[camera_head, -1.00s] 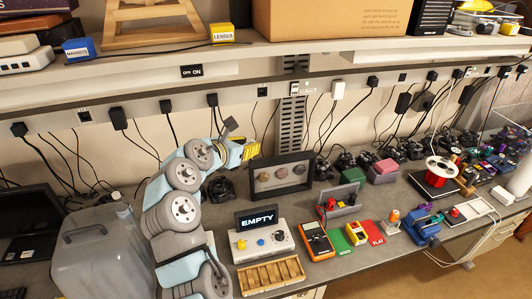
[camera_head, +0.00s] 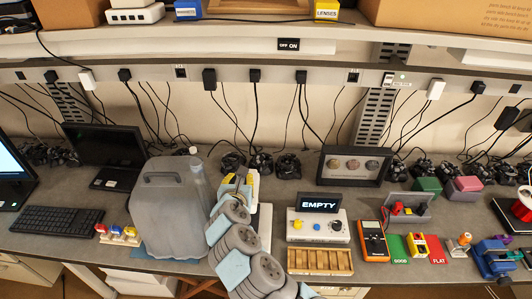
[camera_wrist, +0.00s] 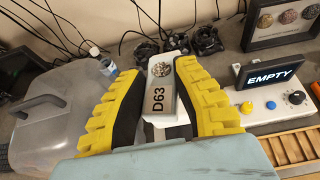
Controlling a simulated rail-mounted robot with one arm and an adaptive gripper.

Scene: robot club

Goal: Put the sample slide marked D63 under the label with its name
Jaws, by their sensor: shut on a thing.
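My gripper (camera_wrist: 163,95) is shut on the grey sample slide marked D63 (camera_wrist: 160,103), held between its yellow fingers with the marking facing the wrist camera. A small round speckled spot sits at the slide's far end. In the head view my gripper (camera_head: 238,188) is beside the grey jug, and the slide cannot be made out there. A blue label (camera_head: 187,10) and a yellow label reading LENSES (camera_head: 326,12) are on the upper shelf. No label reading D63 shows.
The grey jug (camera_head: 174,205) stands just left of my gripper. To the right are a device (camera_head: 318,228) with a display reading EMPTY (camera_head: 318,204), a slotted wooden tray (camera_head: 320,262) and a framed set of three stones (camera_head: 354,166). A keyboard (camera_head: 55,220) lies left.

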